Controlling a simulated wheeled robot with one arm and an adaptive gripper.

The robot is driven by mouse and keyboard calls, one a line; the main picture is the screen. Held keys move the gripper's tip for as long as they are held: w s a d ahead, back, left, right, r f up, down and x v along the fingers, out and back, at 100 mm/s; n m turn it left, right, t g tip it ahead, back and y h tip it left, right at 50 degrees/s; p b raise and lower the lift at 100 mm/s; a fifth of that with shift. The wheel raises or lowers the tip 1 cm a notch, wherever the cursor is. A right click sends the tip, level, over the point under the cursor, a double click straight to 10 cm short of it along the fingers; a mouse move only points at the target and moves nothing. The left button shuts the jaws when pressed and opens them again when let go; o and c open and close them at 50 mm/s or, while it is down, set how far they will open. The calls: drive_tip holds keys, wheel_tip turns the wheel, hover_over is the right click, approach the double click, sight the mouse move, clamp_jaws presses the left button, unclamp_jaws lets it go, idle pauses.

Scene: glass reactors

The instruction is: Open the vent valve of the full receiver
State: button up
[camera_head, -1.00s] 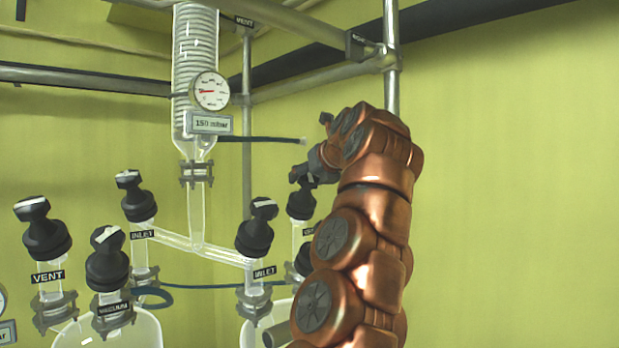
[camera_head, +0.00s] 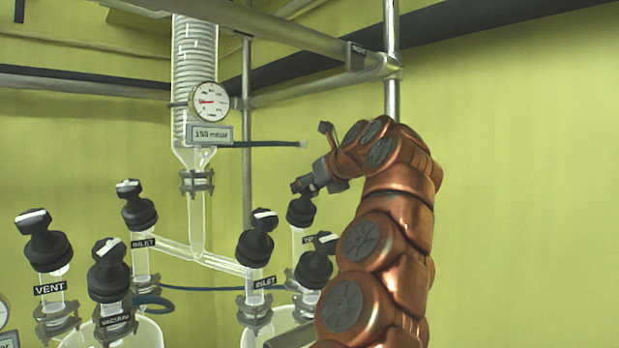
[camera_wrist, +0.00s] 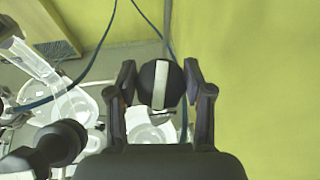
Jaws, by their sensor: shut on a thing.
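My gripper (camera_wrist: 160,78) is shut on a black valve knob (camera_wrist: 160,88) with a white stripe, one finger on each side of it in the wrist view. In the head view my gripper (camera_head: 306,186) is at the top of this knob (camera_head: 300,212), at the back of the right-hand glass vessel (camera_head: 285,322). The label below it is mostly hidden, so I cannot read it. A valve labelled VENT (camera_head: 44,245) stands on the left-hand vessel (camera_head: 148,334). Neither vessel's fill level shows clearly.
Inlet valves (camera_head: 138,208) (camera_head: 256,240) and a vacuum valve (camera_head: 109,272) stand to the left. Another black knob (camera_head: 315,265) is close in front of my gripper. A glass condenser with a gauge (camera_head: 208,102) hangs above. Metal rails (camera_head: 391,60) frame the rig; the right side is clear.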

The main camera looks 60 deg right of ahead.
drive_tip(key=n+y+p, duration=0.1)
drive_tip(key=p, duration=0.1)
drive_tip(key=n+y+p, duration=0.1)
drive_tip(key=n+p, duration=0.1)
drive_tip(key=n+y+p, duration=0.1)
drive_tip(key=p, duration=0.1)
drive_tip(key=shift+r+n+t, duration=0.3)
drive_tip(key=shift+r+n, duration=0.05)
drive_tip(key=shift+n, duration=0.05)
drive_tip(key=shift+f+n+y+p, duration=0.15)
drive_tip(key=shift+n+y+p, duration=0.4)
drive_tip(key=shift+p, duration=0.5)
drive_tip(key=shift+f+n, duration=0.15)
drive_tip(key=shift+n, duration=0.2)
drive_tip(key=o, duration=1.2)
drive_tip(key=shift+c, duration=0.2)
drive_tip(key=v, duration=1.1)
drive_tip(key=shift+s, duration=0.3)
drive_tip(key=shift+s+r, duration=0.1)
drive_tip(key=shift+r, duration=0.1)
